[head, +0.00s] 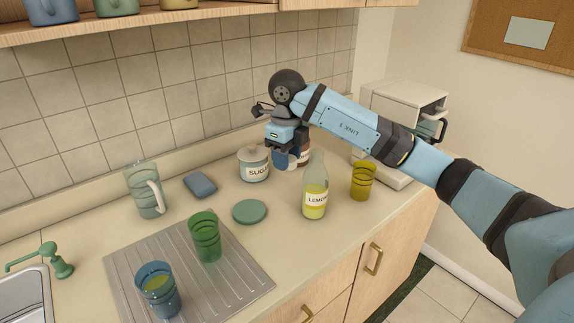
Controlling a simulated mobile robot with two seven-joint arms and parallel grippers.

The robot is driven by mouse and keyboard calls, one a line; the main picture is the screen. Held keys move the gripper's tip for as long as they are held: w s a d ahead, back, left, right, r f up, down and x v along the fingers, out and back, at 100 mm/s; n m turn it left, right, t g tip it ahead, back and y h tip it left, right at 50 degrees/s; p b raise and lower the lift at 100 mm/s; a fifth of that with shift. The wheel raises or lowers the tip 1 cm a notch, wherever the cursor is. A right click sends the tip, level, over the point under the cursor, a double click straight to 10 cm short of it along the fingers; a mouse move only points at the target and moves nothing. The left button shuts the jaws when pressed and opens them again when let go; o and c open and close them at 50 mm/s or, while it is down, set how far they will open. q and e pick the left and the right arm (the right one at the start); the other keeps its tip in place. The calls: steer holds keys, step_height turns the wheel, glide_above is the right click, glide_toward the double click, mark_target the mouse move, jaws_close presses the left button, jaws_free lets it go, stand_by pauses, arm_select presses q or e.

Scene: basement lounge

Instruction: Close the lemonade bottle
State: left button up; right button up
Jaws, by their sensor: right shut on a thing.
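The lemonade bottle (314,199) stands upright on the counter right of centre. It is clear, with a white label and pale yellow drink low in it. I make out no cap on its narrow top. My right gripper (286,156) reaches in from the right and points down, behind and to the left of the bottle's neck, apart from it in the picture. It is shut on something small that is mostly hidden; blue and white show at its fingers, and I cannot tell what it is. My left gripper is not in view.
The sugar jar (253,165) and a brown jar (306,156) stand close by the gripper. An amber glass (362,181) stands right of the bottle. A green disc (249,211), green glass (205,237), blue glass (158,291) and pitcher (144,191) are left. A shelf (200,15) hangs above.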

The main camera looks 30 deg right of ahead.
stand_by(0.3)
